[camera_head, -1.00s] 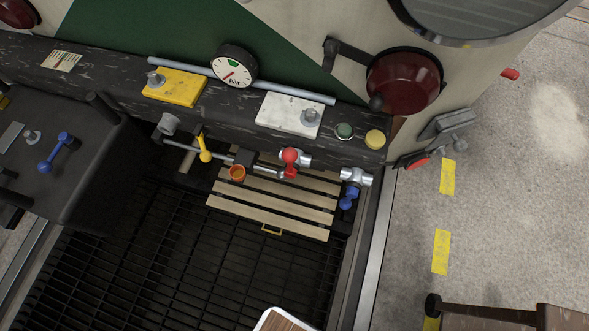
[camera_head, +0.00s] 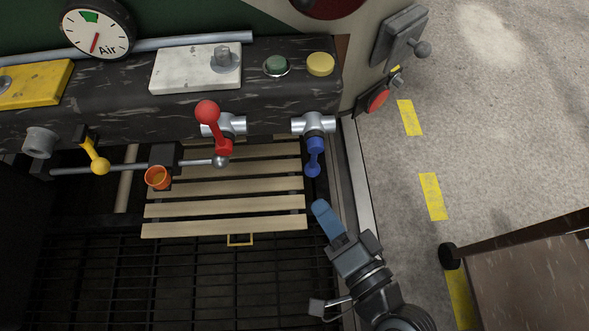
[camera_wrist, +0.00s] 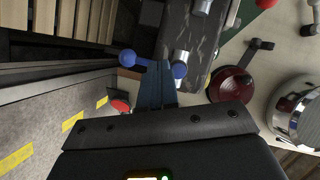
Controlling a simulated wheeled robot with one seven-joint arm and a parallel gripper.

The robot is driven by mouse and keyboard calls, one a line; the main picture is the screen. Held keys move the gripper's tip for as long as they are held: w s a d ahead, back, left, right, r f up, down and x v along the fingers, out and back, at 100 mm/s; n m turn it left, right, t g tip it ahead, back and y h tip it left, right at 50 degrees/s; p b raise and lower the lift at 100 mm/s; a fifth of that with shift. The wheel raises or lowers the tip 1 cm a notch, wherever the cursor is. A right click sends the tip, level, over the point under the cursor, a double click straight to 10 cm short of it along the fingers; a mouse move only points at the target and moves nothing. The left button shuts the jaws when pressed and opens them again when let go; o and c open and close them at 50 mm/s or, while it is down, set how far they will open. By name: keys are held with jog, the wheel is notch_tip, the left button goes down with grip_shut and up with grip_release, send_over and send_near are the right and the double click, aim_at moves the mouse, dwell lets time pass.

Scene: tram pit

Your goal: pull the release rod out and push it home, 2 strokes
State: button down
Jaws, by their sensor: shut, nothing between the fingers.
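A thin grey rod (camera_head: 195,163), which I take to be the release rod, runs level under the dark beam. It passes through a black block (camera_head: 165,156) and has a grey ball at its right end. A yellow lever (camera_head: 95,155) stands at its left part. My gripper (camera_head: 321,208) has its blue fingers shut and empty, right of and lower in the picture than the rod's ball, apart from it. The fingers also show in the wrist view (camera_wrist: 157,85), near the blue lever (camera_wrist: 180,70); whether they touch it I cannot tell. The rod is not clear in the wrist view.
The blue lever (camera_head: 315,157) hangs from a pipe fitting just above my fingertips. A red lever (camera_head: 213,125) stands beside the rod's ball, and an orange cup (camera_head: 158,178) below the block. Wooden slats (camera_head: 225,207) lie below. A brown table (camera_head: 530,275) stands at right.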

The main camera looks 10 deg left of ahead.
jog(key=w+a+f+m+g+y+b, duration=0.1)
jog(key=a+f+y+b, duration=0.1)
jog(key=a, duration=0.5)
notch_tip(320, 180, down, 2)
jog(key=shift+w+a+f+b, duration=0.15)
jog(key=shift+w+b, duration=0.25)
jog(key=shift+b, duration=0.35)
jog(key=s+a+p+x, duration=0.1)
jog(key=s+a+x, duration=0.1)
jog(key=x, duration=1)
jog(key=shift+w+a+f, duration=0.15)
jog(key=shift+a+f, duration=0.05)
jog(key=shift+a, duration=0.1)
